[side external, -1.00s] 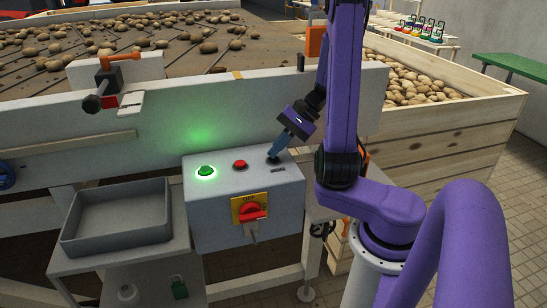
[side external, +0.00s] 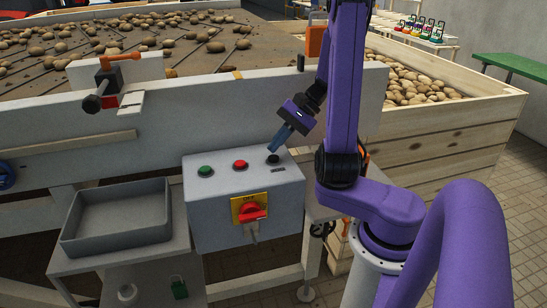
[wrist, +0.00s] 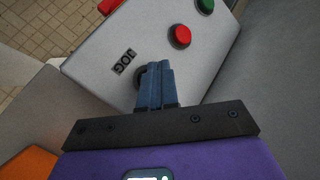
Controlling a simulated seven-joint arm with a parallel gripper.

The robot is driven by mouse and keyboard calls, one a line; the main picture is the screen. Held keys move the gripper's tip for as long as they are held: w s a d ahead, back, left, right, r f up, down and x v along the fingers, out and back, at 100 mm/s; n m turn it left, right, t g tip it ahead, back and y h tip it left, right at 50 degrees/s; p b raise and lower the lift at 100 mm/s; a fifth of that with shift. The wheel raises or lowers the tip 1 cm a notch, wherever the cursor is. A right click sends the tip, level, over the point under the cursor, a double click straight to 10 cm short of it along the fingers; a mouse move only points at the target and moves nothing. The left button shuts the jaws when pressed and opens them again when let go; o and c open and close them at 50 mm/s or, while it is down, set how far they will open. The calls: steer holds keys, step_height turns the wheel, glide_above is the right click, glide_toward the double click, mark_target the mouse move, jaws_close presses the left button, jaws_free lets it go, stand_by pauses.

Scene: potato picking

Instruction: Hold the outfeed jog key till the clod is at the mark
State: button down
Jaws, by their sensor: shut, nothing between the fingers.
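The jog key (side external: 273,158) is a black button at the right of the grey control box's top, with a small label in front. In the wrist view the label reads JOG and the key (wrist: 139,76) is partly hidden by the fingers. My gripper (side external: 276,149) is shut and empty, its blue fingertips just above the key with a small gap. In the wrist view the fingertips (wrist: 157,66) are together. Potatoes lie on the brown belt (side external: 110,75); I cannot tell the clod among them for certain.
The control box (side external: 215,215) also carries a green button (side external: 205,171), unlit, a red button (side external: 240,165) and a red rotary switch (side external: 252,211). An empty grey tray (side external: 118,232) stands left of it. A wooden crate (side external: 470,125) of potatoes is at right.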

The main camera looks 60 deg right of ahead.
mark_target(275, 158)
steer(key=shift+r, duration=2.5)
steer(key=shift+a, duration=0.1)
steer(key=shift+w+a+f+n, duration=0.1)
steer(key=shift+a+n, duration=0.2)
steer(key=a+n+g, duration=0.2)
steer(key=n, duration=0.1)
steer(key=s+a+f+n+g+h, duration=0.1)
steer(key=a+n+g, duration=0.1)
steer(key=a+n, duration=0.1)
steer(key=a+f+n+g+h, duration=0.1)
steer(key=a+n+g, duration=0.1)
steer(key=n, duration=0.1)
steer(key=shift+s+a+f+g, duration=0.1)
steer(key=shift+s+a+g, duration=0.2)
steer(key=shift+s, duration=0.05)
steer(key=shift+s+a+f+n+h, duration=0.1)
steer(key=shift+s+a+n+h, duration=0.2)
steer(key=shift+n, duration=0.2)
steer(key=s+a+f+n+t+h, duration=0.1)
steer(key=s+a+n+h, duration=0.3)
steer(key=s+n, duration=0.9)
steer(key=a+n, duration=0.3)
steer(key=n, duration=0.1)
steer(key=shift+s+a+n+t+h, duration=0.15)
steer(key=shift+s+n+t+h, duration=0.15)
steer(key=shift+s+t+h, duration=0.1)
